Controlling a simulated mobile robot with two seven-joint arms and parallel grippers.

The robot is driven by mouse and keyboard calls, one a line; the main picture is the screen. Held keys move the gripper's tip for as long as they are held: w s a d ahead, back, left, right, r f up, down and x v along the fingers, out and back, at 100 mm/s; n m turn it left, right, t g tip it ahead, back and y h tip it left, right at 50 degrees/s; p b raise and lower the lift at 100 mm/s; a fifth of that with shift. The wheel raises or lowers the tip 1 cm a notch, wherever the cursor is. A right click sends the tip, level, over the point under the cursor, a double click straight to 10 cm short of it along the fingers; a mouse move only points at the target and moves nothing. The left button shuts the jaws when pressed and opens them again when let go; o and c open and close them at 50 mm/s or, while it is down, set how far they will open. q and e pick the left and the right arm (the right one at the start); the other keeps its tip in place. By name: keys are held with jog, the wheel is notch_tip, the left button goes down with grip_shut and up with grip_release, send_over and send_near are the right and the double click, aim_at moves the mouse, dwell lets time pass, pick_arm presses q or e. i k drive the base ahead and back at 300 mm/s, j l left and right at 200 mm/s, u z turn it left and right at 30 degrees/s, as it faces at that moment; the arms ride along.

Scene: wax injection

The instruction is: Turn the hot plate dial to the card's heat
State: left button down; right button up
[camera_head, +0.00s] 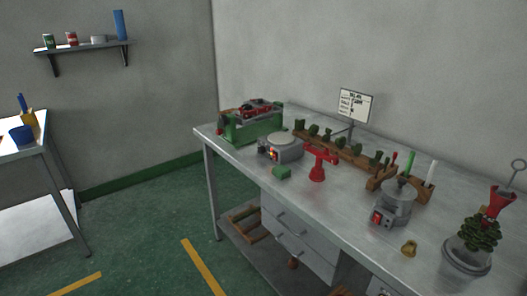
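A squat round grey unit (288,150), which looks like the hot plate, stands on the metal bench towards its left part. Its front has a small panel with an orange-red spot (273,154); the dial and its setting are too small to read. A white card (355,105) with dark writing stands on a post at the back of the bench; its text is too small to read. A lidded grey pot (398,203) with a red-lit front box (377,218) stands further right. Neither of my grippers is in view.
A glass jar (466,262) with a green tree stands at the front right. The floor left of the bench is clear.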

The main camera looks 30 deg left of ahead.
aim_at(261, 150)
jog(key=u, duration=1.2)
jog(key=i+j+u, duration=0.3)
jog(key=i+j, duration=0.35)
jog(key=i, duration=0.05)
